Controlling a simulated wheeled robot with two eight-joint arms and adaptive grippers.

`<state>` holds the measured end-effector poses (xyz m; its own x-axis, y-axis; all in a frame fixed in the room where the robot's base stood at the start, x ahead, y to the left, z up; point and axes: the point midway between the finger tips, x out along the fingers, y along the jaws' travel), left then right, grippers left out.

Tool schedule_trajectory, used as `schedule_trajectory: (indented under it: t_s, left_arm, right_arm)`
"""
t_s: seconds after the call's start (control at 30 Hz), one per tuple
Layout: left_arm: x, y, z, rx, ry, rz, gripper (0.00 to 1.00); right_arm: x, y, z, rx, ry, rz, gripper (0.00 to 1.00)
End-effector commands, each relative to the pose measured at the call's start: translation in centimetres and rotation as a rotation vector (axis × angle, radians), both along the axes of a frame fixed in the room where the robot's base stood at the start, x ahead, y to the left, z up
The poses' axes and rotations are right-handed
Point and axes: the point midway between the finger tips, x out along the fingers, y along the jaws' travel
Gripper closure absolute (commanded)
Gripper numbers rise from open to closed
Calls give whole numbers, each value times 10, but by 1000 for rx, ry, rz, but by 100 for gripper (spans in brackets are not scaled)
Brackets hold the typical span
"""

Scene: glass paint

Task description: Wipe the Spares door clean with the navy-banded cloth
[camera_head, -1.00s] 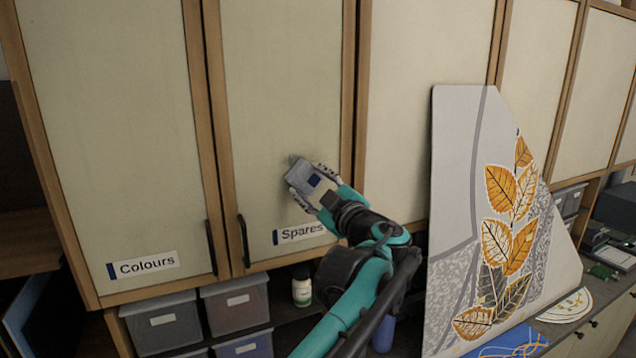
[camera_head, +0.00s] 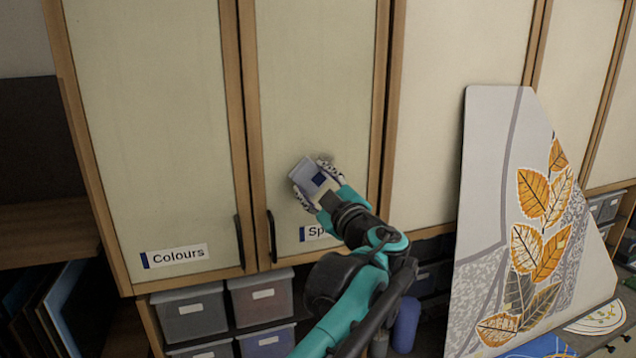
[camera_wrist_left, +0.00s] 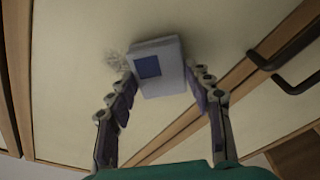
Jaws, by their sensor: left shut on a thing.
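The Spares door (camera_head: 312,90) is a pale panel in a wooden frame; its label (camera_head: 312,233) is partly hidden by my left arm. My left gripper (camera_head: 318,188) is in front of the lower part of this door, shut on the navy-banded cloth (camera_head: 303,168). The cloth is a pale grey pad with a navy patch, and it also shows in the left wrist view (camera_wrist_left: 168,82) between the fingers. It is at or very near the door face; I cannot tell contact. A greyish smudge (camera_wrist_left: 114,61) shows on the door beside the cloth. My right gripper is out of view.
The Spares door has a dark handle (camera_head: 271,236) at its lower left. The Colours door (camera_head: 150,110) is to its left. Grey bins (camera_head: 190,313) stand below. A large leaf-painted panel (camera_head: 490,200) leans at right, near my left arm.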

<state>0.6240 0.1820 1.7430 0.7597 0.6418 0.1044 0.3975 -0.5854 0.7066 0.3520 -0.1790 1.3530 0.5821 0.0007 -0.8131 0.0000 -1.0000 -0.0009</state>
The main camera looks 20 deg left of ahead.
Motion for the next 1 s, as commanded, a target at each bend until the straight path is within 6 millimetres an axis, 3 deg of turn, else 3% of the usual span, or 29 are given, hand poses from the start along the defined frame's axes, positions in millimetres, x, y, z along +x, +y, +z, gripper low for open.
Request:
schedule_trajectory:
  t_s: [0.2, 1.0]
  left_arm:
    - [0, 0, 19, 1, 0, -1, 72]
    - [25, -39, 18, 1, 0, -2, 72]
  right_arm:
    - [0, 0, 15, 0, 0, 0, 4]
    - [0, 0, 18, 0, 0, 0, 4]
